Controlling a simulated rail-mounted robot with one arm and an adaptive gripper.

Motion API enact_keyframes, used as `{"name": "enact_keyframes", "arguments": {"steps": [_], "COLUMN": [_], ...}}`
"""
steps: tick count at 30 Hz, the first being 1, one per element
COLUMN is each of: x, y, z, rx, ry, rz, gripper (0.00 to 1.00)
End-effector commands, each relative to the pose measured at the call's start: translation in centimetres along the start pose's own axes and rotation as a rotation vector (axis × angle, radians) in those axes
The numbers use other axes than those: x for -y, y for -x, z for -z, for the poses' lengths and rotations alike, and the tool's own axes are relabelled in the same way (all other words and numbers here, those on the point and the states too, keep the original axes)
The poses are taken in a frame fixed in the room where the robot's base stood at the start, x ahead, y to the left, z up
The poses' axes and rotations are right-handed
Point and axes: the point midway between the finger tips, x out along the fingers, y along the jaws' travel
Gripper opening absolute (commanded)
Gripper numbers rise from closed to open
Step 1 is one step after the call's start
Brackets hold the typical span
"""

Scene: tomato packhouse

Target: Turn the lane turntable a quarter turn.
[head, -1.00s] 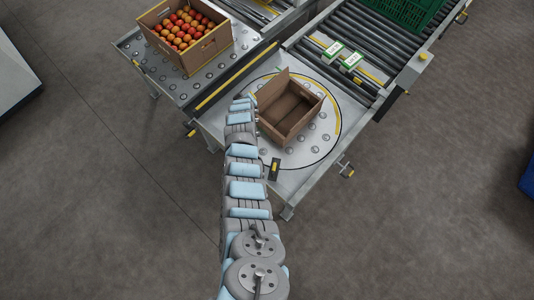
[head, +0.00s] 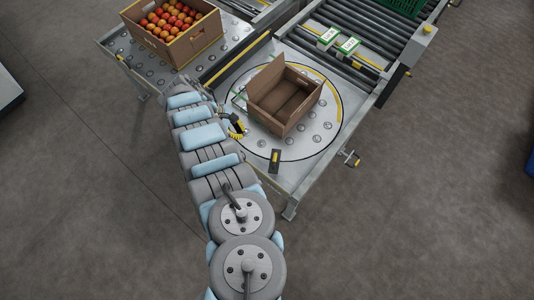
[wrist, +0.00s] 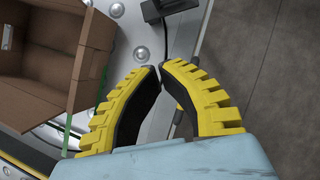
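The lane turntable (head: 303,148) is a round metal plate with ball rollers and a yellow arc along its far right edge. An open, empty cardboard box (head: 285,105) sits on it with a flap standing up. My gripper (head: 238,128) is at the turntable's left edge, beside the box and apart from it. In the wrist view its yellow-ridged fingers (wrist: 160,68) meet nearly tip to tip with nothing between them. The box (wrist: 40,75) is at the left there, and the turntable plate (wrist: 122,35) is partly hidden.
A black fitting with a yellow mark (head: 275,160) sits at the turntable's near edge. A crate of tomatoes (head: 178,50) stands on the ball table at the left. Two green-and-white cartons (head: 347,46) lie on the roller conveyor (head: 370,35). A green crate (head: 402,5) is behind.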

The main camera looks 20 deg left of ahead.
Motion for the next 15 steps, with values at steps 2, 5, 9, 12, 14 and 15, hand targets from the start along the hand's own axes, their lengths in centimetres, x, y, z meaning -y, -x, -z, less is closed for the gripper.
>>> {"name": "enact_keyframes", "arguments": {"steps": [2,5,9,12,14,15], "x": [0.2,0.5,0.6,0.6,0.6,0.6], "y": [0.1,0.4,0.5,0.5,0.5,0.5], "z": [-0.6,-1.3,-1.7,-1.6,-1.6,-1.6], "rx": [0.040,0.071,0.084,0.083,0.082,0.082], "ry": [0.021,0.035,0.040,0.040,0.040,0.040], "rz": [0.008,0.018,0.023,0.023,0.023,0.023], "gripper": [0.00,0.00,0.00,0.00,0.00,0.00]}}
